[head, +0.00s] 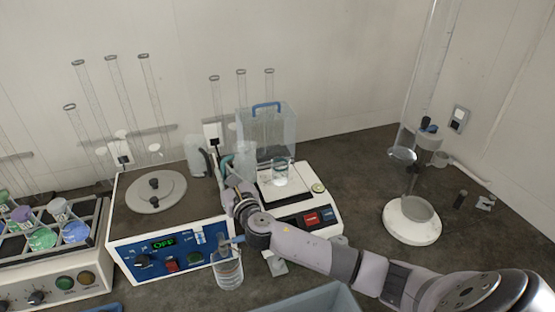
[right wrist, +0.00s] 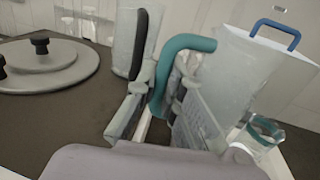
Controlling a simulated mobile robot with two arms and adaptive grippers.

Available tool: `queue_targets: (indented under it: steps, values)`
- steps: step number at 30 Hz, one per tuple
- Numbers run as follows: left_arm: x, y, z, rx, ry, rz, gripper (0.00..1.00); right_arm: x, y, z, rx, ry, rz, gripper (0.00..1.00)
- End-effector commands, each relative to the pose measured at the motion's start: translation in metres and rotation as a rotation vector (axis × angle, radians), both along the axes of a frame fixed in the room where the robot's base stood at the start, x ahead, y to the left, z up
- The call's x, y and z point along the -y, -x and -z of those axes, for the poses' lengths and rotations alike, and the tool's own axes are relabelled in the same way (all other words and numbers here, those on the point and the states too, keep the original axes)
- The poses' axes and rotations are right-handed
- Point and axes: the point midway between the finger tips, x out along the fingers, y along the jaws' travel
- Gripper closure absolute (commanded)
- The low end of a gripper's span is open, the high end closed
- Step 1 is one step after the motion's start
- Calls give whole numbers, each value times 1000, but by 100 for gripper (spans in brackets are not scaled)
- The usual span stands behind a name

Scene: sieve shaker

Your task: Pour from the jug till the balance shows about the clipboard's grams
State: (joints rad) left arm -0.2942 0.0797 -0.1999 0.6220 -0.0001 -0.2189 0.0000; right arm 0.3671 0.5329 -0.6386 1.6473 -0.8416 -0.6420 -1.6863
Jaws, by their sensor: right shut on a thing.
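The jug's teal handle (right wrist: 190,45) stands between the fingers of my right gripper (right wrist: 158,80), which is shut on it. The jug's clear body (right wrist: 203,118) is partly hidden behind the gripper. In the head view my right gripper (head: 220,168) holds the jug just left of the balance. I cannot tell its exact tilt. The white balance (head: 327,208) has a clear glass beaker (head: 280,172) on its pan; the beaker also shows in the right wrist view (right wrist: 264,130). The balance's reading is not legible. I see no clipboard. My left gripper is not in view.
A blue-fronted machine (head: 185,255) showing OFF stands left of the balance. A clear box with a blue handle (head: 267,108) stands behind it. A white-based stand (head: 412,222) is at right. Dark bench lies open between balance and stand.

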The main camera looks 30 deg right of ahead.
Motion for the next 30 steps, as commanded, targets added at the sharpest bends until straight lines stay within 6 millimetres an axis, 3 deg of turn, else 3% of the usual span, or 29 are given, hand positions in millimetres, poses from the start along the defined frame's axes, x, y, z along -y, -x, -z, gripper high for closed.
queue_targets:
  steps: [3,6,19,30]
  values:
    - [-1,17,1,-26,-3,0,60,0,0,-2,3,1,0,100]
    - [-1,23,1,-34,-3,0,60,1,0,-2,2,-6,2,100]
    - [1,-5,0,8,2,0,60,10,-2,-5,-20,-165,5,100]
    - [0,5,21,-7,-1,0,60,24,-3,14,-47,-348,4,100]
